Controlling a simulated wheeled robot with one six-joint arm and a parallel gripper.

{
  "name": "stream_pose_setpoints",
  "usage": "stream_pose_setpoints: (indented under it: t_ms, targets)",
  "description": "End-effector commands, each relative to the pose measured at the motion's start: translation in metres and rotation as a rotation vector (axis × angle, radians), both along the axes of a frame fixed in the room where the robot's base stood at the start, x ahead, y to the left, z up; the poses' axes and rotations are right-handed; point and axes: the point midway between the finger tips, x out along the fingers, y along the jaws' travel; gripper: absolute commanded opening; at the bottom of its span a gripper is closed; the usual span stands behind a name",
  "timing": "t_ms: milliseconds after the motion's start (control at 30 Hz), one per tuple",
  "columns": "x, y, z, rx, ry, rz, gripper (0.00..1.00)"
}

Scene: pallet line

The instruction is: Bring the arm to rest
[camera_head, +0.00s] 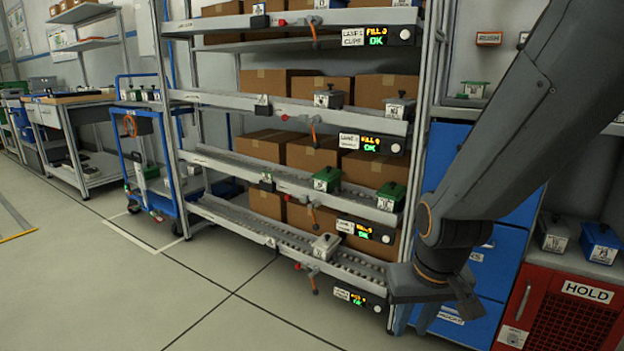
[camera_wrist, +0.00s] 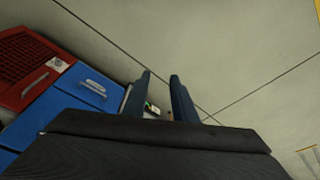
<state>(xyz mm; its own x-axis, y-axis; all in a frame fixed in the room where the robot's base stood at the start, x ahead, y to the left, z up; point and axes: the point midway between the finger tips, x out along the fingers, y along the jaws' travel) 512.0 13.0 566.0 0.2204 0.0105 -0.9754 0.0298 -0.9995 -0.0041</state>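My arm (camera_head: 520,120) comes down from the upper right of the head view, in front of the blue drawers. My gripper (camera_head: 413,322) hangs at its lower end, near the rack's lower right corner, and its fingers point down. In the wrist view my gripper (camera_wrist: 160,76) shows two dark blue fingers with a clear gap between them. It is open and nothing is held. Floor and part of a small display show past the fingers.
A flow rack (camera_head: 290,183) with cartons and small lidded boxes stands left of my arm. Blue drawers (camera_head: 503,262) and a red HOLD cabinet (camera_head: 568,310) stand at right. A blue cart (camera_head: 176,180) and workbench (camera_head: 62,130) stand further left. The floor (camera_head: 90,270) at front left is clear.

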Motion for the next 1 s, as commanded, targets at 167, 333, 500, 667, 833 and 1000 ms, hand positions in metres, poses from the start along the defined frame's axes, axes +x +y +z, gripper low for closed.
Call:
stream_pose_setpoints:
  t_ms: [167,333,500,667,833,1000]
  targets:
    - [-0.011,0.04,0.008,0.013,0.023,0.086,0.25]
    - [-0.031,0.083,0.018,0.028,0.052,0.183,0.25]
    - [-0.062,0.129,0.03,0.041,0.091,0.299,0.25]
    - [-0.087,0.156,0.038,0.05,0.122,0.378,0.25]
    - [-0.109,0.175,0.045,0.054,0.146,0.443,0.25]
    - [-0.13,0.19,0.05,0.058,0.169,0.501,0.25]
